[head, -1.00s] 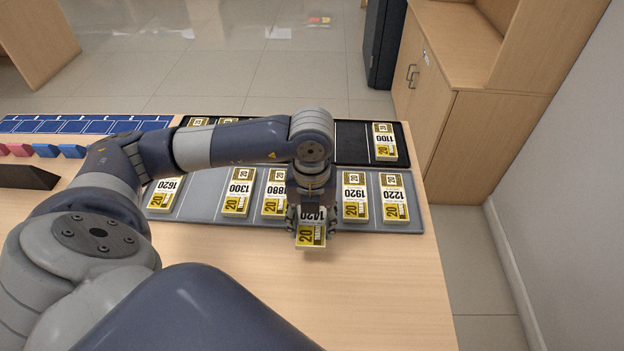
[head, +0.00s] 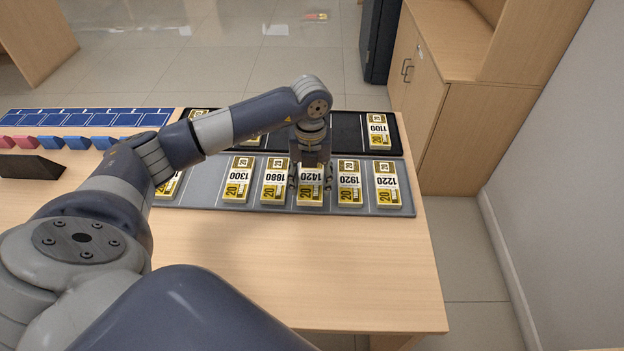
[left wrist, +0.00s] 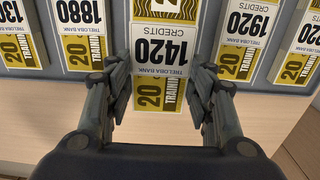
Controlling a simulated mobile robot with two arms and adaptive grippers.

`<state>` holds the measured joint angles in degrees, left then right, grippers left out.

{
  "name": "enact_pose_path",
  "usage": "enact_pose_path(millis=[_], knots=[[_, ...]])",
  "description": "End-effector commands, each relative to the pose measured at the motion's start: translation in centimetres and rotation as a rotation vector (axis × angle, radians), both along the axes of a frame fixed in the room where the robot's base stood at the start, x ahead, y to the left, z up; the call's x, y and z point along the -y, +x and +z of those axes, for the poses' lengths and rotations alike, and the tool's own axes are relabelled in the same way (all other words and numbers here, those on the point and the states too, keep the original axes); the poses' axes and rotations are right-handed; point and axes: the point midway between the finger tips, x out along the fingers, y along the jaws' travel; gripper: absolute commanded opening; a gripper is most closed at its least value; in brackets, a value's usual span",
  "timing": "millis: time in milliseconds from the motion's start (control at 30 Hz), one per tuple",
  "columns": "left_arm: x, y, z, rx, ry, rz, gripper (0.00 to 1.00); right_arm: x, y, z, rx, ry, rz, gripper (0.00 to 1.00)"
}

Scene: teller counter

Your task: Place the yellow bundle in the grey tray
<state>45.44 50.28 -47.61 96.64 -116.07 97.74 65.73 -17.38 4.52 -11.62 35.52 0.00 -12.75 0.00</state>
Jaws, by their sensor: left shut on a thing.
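The yellow bundle marked 1420 (head: 311,186) is in my left gripper (head: 311,184), between the bundles marked 1880 and 1920, over the grey tray (head: 220,207). In the left wrist view the two fingers of the gripper (left wrist: 160,100) stand on either side of this bundle (left wrist: 160,62). The gripper is shut on it. I cannot tell whether the bundle touches the tray floor. My right gripper is out of view.
Bundles 1300 (head: 238,180), 1880 (head: 275,181), 1920 (head: 349,184) and 1220 (head: 387,184) lie in the grey tray. A black tray (head: 347,134) behind holds bundle 1100 (head: 378,131). The table front (head: 300,270) is clear.

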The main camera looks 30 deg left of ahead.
Motion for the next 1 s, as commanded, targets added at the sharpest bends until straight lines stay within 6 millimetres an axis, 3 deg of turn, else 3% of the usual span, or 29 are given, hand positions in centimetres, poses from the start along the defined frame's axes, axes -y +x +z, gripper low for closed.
enact_pose_path(millis=[233, 367, 600, 967, 1000], knots=[[-1.2, 2.5, -0.2, 0.001, 0.0, 0.001, 0.25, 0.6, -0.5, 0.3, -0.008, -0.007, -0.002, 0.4], [-1.3, 2.6, -0.7, -0.001, -0.001, 0.0, 0.25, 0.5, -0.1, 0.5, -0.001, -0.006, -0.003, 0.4], [-1.3, 2.5, -3.6, -0.002, 0.0, 0.0, 0.25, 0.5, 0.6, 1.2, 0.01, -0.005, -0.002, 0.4], [-1.3, 2.6, -4.2, 0.001, 0.001, 0.0, 0.25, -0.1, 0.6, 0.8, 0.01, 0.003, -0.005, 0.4], [-1.3, 2.6, -4.2, 0.001, 0.001, 0.0, 0.54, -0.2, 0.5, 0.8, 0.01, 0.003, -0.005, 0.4]])
